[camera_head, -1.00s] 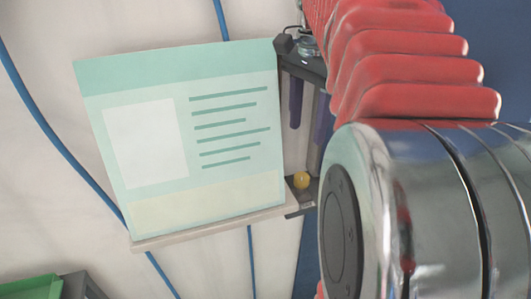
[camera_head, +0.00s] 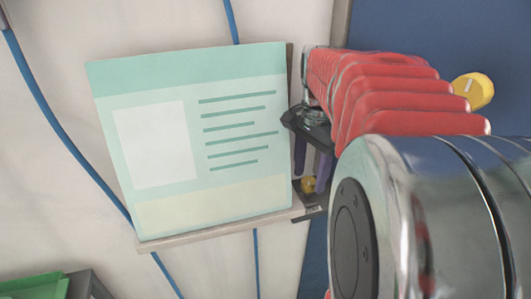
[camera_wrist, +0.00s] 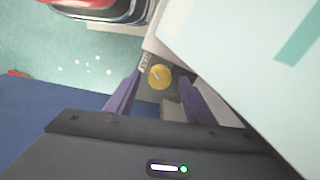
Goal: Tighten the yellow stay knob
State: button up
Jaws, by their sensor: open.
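A small yellow knob (camera_head: 309,184) sits on a dark bracket (camera_head: 312,213) at the lower right corner of the pale green panel. In the wrist view the round yellow knob (camera_wrist: 159,76) shows a lighter line across its face and lies between my purple fingertips. A small label beside it is too small to read surely. My gripper (camera_head: 311,172) is open, its fingers pointing down at the knob. In the wrist view my gripper (camera_wrist: 160,80) has one finger on each side of the knob, with gaps visible. Whether the fingertips reach its depth I cannot tell.
The pale green panel (camera_head: 190,130) stands on a light ledge (camera_head: 215,232) just left of my gripper. A larger yellow knob-like thing (camera_head: 473,90) shows at the right behind my arm. Blue cables (camera_head: 62,140) run down the pale wall. A green bin (camera_head: 35,286) is at lower left.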

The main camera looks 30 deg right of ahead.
jog(key=shift+f, duration=0.6)
jog(key=shift+c, duration=0.5)
jog(key=c, duration=1)
